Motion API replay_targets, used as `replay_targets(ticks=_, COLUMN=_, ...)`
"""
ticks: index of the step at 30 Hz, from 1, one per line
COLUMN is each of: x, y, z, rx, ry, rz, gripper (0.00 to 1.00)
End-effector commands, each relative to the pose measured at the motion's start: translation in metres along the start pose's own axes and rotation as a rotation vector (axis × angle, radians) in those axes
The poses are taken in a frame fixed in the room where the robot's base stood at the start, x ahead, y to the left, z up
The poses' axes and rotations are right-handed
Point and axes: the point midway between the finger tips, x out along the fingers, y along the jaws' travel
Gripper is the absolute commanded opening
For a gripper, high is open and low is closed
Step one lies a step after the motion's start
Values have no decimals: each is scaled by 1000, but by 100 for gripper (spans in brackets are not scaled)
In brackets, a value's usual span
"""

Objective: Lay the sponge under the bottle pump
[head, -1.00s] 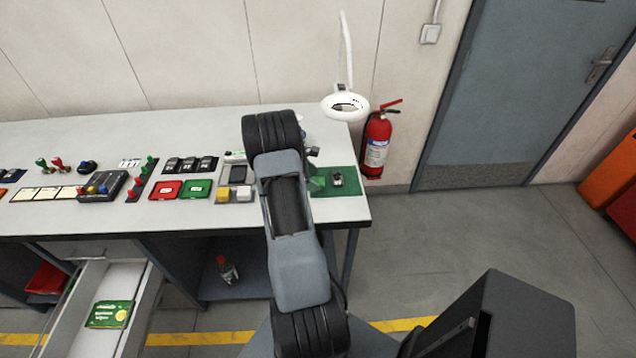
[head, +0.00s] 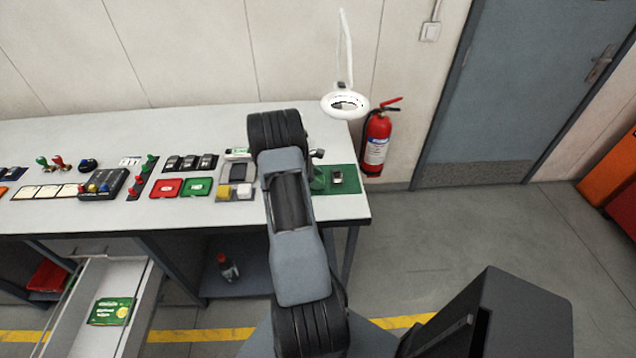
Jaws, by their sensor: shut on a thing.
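My arm reaches over the right part of the bench and hides what is beneath and behind it. My gripper and its jaws do not show, nor does anything held in them. Just right of the arm stands a greenish, see-through bottle (head: 317,180) with a grey pump-like top (head: 317,154), partly covered by the arm. It is at the left side of a green mat (head: 346,187). A small pale and dark object (head: 338,177) lies on the mat, right of the bottle. I cannot make out a sponge for certain.
A magnifier lamp (head: 345,103) stands behind the mat. An open drawer (head: 117,283) juts out at lower left.

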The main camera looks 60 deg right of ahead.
Motion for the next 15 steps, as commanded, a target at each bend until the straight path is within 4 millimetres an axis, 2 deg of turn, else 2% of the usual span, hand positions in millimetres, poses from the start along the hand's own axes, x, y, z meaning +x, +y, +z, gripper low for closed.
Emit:
replay_targets(ticks=3, x=0, y=0, z=0, rx=0, ry=0, rz=0, gripper=20)
replay_targets(ticks=10, x=-2, y=0, z=2, rx=1, ry=0, rz=1, gripper=20)
replay_targets(ticks=15, x=-11, y=1, z=11, rx=2, ry=1, rz=2, gripper=20)
